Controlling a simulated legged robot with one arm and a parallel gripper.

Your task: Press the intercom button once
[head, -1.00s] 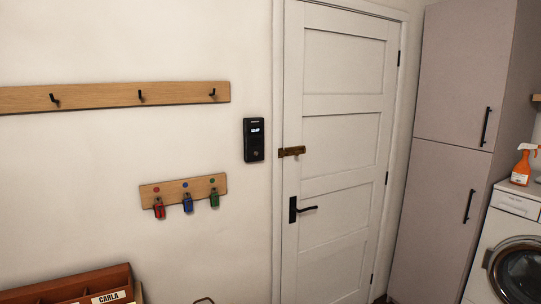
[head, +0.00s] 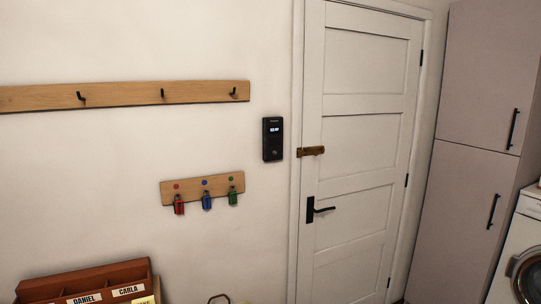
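The intercom (head: 272,139) is a small black upright box on the cream wall, just left of the white door. It has a lit display near its top and a small round button (head: 274,152) in its lower half. The button's state is too small to tell. My gripper is not in the head view, so nothing of mine is seen touching the intercom.
A white door (head: 362,150) with a brass latch (head: 311,151) and black handle (head: 318,209) is right of the intercom. A key rack (head: 217,184), hook rail (head: 120,96) and wooden name-labelled box (head: 88,277) are left. Tall cupboard (head: 475,150) and washing machine (head: 519,255) stand right.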

